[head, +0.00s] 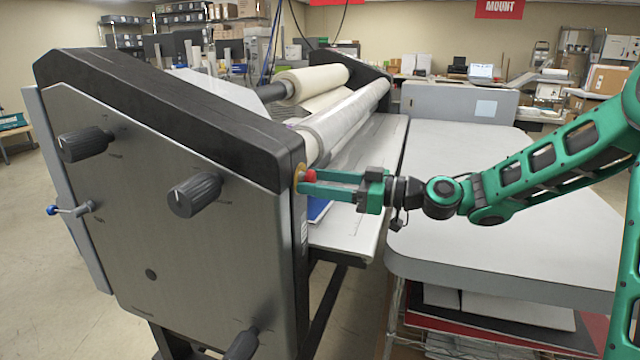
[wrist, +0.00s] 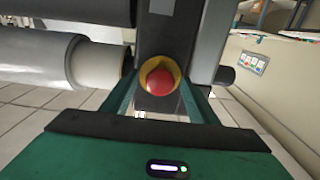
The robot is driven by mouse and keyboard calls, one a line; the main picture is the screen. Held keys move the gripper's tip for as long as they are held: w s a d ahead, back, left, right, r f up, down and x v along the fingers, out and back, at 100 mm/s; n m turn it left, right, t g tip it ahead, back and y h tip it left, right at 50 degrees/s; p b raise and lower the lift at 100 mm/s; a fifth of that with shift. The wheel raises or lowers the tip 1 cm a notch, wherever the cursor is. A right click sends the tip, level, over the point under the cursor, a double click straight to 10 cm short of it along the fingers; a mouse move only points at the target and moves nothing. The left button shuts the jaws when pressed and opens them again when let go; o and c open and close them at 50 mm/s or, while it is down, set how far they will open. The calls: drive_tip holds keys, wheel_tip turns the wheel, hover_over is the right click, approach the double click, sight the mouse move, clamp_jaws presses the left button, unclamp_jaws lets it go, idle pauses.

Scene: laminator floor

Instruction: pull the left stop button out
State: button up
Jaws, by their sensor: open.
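The red stop button (head: 311,176) sits on a yellow ring (head: 299,177) on the near end of the laminator (head: 180,160), facing right. In the wrist view the red button (wrist: 160,81) shows head-on inside its yellow ring (wrist: 176,68). My green gripper (head: 305,181) reaches in from the right with its fingertips at the button. In the wrist view my gripper (wrist: 160,92) is open, with one finger on each side of the button. I cannot tell whether the fingers touch it.
Black knobs (head: 194,195) stick out of the laminator's side panel. Rollers (head: 345,120) and a feed table (head: 352,225) lie just behind my gripper. A light work table (head: 500,190) stands below my arm. Open floor shows at the lower left.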

clamp_jaws()
drive_tip(key=shift+s+d, duration=0.2)
drive_tip(key=shift+d, duration=0.45)
unclamp_jaws()
drive_tip(key=shift+d, duration=0.1)
drive_tip(key=v, duration=1)
drive_tip(key=shift+d, duration=0.3)
drive_tip(key=shift+s+f, duration=0.1)
